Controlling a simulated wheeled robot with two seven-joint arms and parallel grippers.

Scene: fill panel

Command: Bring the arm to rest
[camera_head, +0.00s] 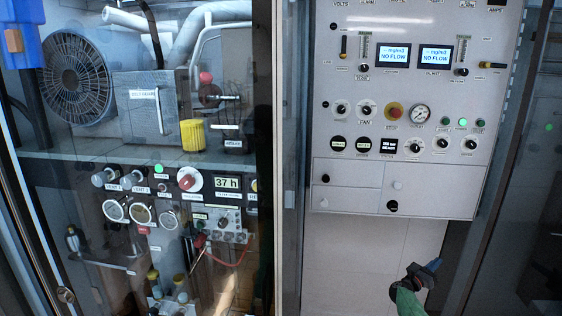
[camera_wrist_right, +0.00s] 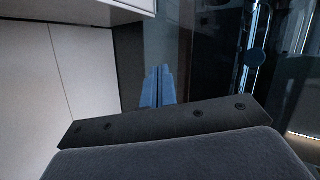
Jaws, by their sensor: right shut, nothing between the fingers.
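My right gripper (camera_head: 431,267) shows at the bottom right of the head view, below the white control panel (camera_head: 340,201) and clear of it. Its blue fingers are together and empty. In the right wrist view its fingers (camera_wrist_right: 158,88) also show closed, with nothing between them and a dark frame post behind.
A glass-fronted cabinet with a fan (camera_head: 76,76) and gauges stands at the left. Bare pale wall (camera_head: 350,262) lies under the panel.

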